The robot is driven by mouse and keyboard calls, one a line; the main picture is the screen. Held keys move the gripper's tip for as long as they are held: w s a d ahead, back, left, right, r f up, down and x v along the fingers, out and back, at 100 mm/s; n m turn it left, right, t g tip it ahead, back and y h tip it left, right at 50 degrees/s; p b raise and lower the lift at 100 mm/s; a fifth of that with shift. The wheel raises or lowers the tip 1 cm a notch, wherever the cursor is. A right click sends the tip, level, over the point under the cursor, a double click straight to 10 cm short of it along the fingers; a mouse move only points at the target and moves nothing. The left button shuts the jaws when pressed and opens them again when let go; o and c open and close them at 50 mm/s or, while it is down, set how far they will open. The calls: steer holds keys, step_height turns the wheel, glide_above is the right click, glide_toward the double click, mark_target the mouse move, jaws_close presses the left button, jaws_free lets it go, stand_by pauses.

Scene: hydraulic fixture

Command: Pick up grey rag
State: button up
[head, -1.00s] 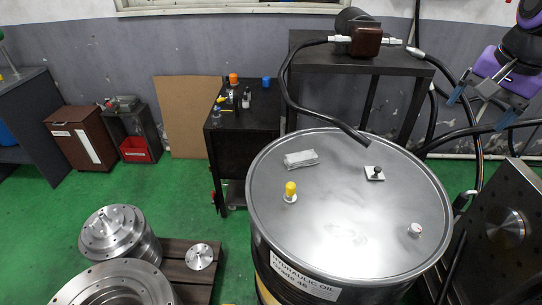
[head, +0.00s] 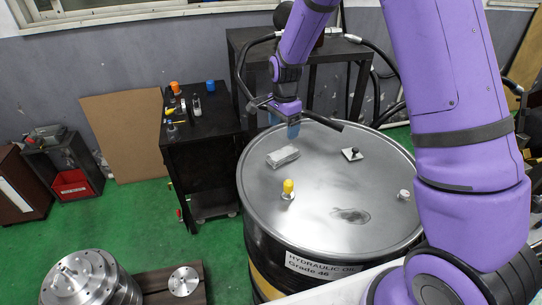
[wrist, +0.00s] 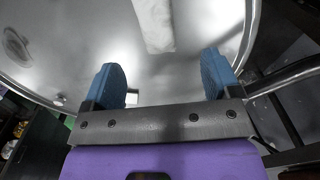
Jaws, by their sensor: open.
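The grey rag (head: 283,156) is a pale, folded, flat block lying on the far left part of the drum's grey lid. It also shows in the wrist view (wrist: 154,24) at the top centre, its far end cut off by the frame. My gripper (head: 284,124) is above the lid near its back edge, just behind the rag in the head view. Its blue fingers stand wide apart in the wrist view (wrist: 161,68), with nothing between them. The rag lies beyond the fingertips, roughly centred between them, and apart from them.
The oil drum lid (head: 320,185) also carries a yellow-capped fitting (head: 288,189), a black knob on a white plate (head: 351,154), a pale cap (head: 404,195) and a dark stain (head: 350,215). A black hose (head: 322,121) reaches over the back rim beside my gripper.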

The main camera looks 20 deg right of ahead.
mark_target(284, 152)
step_height(284, 152, down, 5)
steer(key=shift+f, duration=0.1)
steer(key=shift+s+d+f, duration=0.1)
steer(key=shift+s+f, duration=0.05)
steer(key=shift+f, duration=1.15)
steer(key=shift+s+f, duration=0.15)
steer(key=shift+f, duration=1.15)
steer(key=c, duration=1)
